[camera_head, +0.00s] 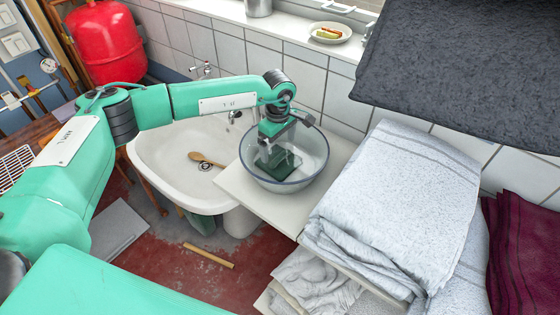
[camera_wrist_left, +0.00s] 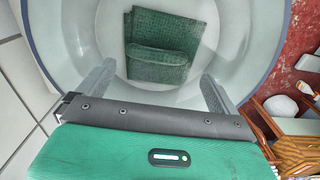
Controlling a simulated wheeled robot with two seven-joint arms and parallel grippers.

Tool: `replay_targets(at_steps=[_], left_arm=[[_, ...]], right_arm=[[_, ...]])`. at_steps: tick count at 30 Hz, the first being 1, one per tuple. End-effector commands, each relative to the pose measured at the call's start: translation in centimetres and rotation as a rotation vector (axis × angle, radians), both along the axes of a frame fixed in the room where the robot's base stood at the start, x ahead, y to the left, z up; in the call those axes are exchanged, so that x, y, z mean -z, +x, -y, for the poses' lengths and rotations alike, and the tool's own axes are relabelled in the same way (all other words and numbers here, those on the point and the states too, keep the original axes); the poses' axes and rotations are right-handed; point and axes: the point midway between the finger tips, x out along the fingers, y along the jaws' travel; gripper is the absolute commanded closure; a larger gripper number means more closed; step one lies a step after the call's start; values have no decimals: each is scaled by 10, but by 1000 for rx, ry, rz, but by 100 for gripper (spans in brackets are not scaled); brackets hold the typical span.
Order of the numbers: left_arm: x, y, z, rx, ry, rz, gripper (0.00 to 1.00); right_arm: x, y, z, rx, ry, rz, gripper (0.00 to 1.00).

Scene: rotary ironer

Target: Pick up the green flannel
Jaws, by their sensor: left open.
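The green flannel (camera_head: 285,168) lies folded in the bottom of a clear glass bowl (camera_head: 258,181). In the left wrist view the flannel (camera_wrist_left: 165,40) is dark green and textured, with a rolled or folded part on top. My left gripper (camera_head: 276,153) points down into the bowl from above. Its two fingers (camera_wrist_left: 157,78) are apart, with nothing between them, and the flannel lies beyond their tips. Whether the fingertips touch the flannel I cannot tell. In the head view the gripper hides part of the flannel. My right gripper is not in view.
Folded pale towels (camera_head: 400,185) are stacked close on the right. A dark grey cloth (camera_head: 460,70) hangs above them. A plate (camera_head: 329,33) stands on the sill.

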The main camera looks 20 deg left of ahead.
Motion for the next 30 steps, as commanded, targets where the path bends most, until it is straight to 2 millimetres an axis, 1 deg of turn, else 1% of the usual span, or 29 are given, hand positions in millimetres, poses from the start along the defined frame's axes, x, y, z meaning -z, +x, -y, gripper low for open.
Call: replay_targets(at_steps=[3,7,10,12,15,18,23,26,30], left_arm=[[5,0,0,-1,0,0,3],[17,2,4,-1,0,-2,3],[30,4,6,0,0,-2,3],[41,4,6,-1,0,-3,3],[51,5,6,-1,-1,-1,3],[55,5,5,-1,-1,1,3],[55,5,5,0,0,1,3],[55,5,5,0,0,1,20],[55,5,5,0,0,1,48]], right_arm=[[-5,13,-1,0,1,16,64],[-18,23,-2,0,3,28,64],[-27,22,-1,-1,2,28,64],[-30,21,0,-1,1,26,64],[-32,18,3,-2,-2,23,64],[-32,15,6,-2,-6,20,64],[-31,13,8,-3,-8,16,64],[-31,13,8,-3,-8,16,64],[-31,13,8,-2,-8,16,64]])
